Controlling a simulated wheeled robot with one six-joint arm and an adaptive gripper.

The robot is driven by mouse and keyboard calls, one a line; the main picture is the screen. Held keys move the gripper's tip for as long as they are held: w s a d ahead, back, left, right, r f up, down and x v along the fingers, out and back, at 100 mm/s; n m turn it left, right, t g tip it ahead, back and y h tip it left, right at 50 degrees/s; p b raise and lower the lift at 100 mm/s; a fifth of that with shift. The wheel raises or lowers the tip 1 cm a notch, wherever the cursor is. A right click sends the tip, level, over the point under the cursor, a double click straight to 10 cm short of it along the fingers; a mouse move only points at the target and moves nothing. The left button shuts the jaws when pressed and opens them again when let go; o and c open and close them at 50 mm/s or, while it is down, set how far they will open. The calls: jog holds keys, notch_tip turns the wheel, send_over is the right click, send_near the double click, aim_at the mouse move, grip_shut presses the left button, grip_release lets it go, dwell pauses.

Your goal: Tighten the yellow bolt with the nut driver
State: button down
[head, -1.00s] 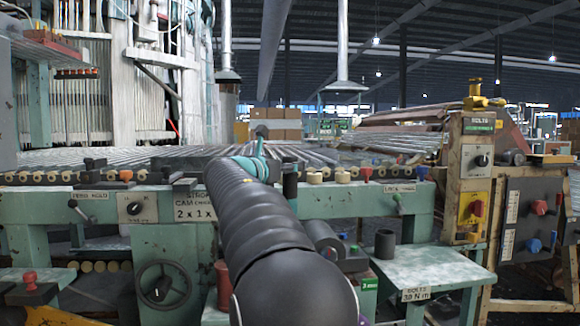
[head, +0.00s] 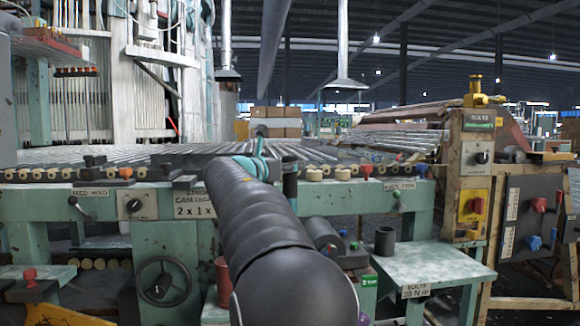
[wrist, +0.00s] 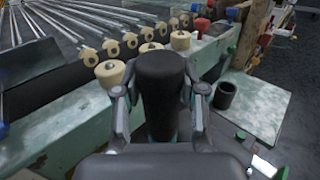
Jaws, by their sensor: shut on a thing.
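My gripper (wrist: 160,105) is shut on a black cylindrical tool, seemingly the nut driver (wrist: 162,85), with a wide rounded top and a narrower lower part between the fingers. Its lower end is hidden. In the head view the dark driver (head: 290,180) stands upright in front of the roller rail, beside my teal gripper (head: 258,165), partly behind my arm. A yellow bolt-like fitting (head: 476,92) sits on top of the wooden post at the right, above a green BOLTS sign. I cannot tell whether it is the yellow bolt. The driver is well apart from it.
The green machine frame (head: 330,203) carries a row of tan rollers (head: 342,174). A dark open cup (head: 384,240) stands on a small green side bench (head: 440,268) with a torque label. The cup also shows in the wrist view (wrist: 225,96). A control panel (head: 530,215) stands at the right.

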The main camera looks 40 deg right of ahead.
jog(key=shift+f, duration=0.8)
dwell(2.3)
jog(key=shift+r, duration=0.1)
jog(key=shift+r+p, duration=3.7)
jog(key=shift+r, duration=0.15)
